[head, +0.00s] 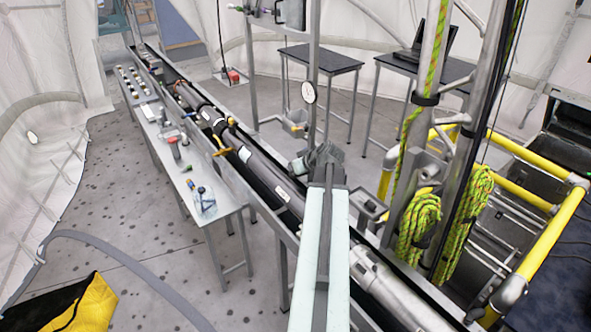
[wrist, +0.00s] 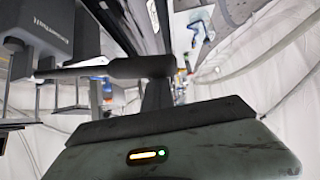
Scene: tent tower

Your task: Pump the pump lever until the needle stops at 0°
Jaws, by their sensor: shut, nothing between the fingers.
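A round white dial gauge (head: 308,92) is fixed to an upright metal post behind the long tube assembly in the head view. Its needle is too small to read. My gripper (head: 322,154) is at the far end of my pale arm, below the gauge and over the tube assembly. It is shut and empty. I cannot clearly pick out the pump lever in the head view; my gripper and arm cover part of that area. In the wrist view a dark bar (wrist: 110,69) crosses in front of a grey box (wrist: 45,40). I cannot tell whether it is the lever.
The long dark tube (head: 262,172) runs diagonally in its frame under my arm. A side table (head: 185,165) with tools and a bottle stands left. Yellow railing (head: 550,240) and hanging green ropes (head: 418,225) stand right. Floor left of the table is mostly clear.

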